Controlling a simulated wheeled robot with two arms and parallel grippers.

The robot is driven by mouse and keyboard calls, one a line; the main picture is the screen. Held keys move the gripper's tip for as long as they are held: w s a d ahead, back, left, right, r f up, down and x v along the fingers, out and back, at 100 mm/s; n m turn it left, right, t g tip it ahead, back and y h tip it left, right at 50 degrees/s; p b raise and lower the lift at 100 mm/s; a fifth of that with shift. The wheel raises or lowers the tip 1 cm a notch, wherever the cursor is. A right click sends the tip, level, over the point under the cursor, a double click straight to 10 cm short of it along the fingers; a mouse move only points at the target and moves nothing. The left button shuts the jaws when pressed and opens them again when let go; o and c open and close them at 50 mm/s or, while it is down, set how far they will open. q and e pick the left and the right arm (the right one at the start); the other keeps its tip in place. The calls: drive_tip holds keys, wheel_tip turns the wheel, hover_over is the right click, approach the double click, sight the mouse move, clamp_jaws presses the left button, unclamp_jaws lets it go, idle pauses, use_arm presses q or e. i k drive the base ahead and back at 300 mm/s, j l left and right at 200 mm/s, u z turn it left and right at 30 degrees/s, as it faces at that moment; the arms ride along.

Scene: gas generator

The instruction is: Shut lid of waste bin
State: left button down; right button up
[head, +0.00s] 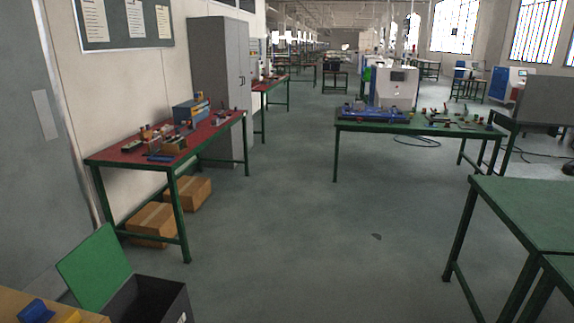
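The waste bin (160,299) stands on the floor at the bottom left of the head view. It is a dark box, and the frame's lower edge cuts it off. Its green lid (95,264) is open and leans up and back to the left of the bin's opening. The inside looks dark, and I cannot tell what it holds. Neither of my grippers shows in the head view.
A wooden surface (40,308) with blue and yellow items is in front of the lid. A red-topped table (112,157) with cardboard boxes (152,224) below stands behind the bin. A green table (530,205) is at the right.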

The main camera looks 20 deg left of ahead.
sight(94, 270)
drive_tip(key=i+l+u, duration=0.1)
drive_tip(key=i+u, duration=0.15)
drive_tip(key=i, duration=1.6)
drive_tip(key=i+u, duration=0.35)
drive_tip(key=i, duration=0.15)
drive_tip(key=i+l+u, duration=0.15)
drive_tip(key=i+u, duration=0.25)
drive_tip(key=i+j+u, duration=0.15)
drive_tip(key=u, duration=0.3)
drive_tip(key=i+u, duration=0.65)
drive_tip(key=u, duration=0.2)
drive_tip(key=i+l+u, duration=0.1)
drive_tip(key=i+u, duration=0.15)
drive_tip(key=u, duration=0.15)
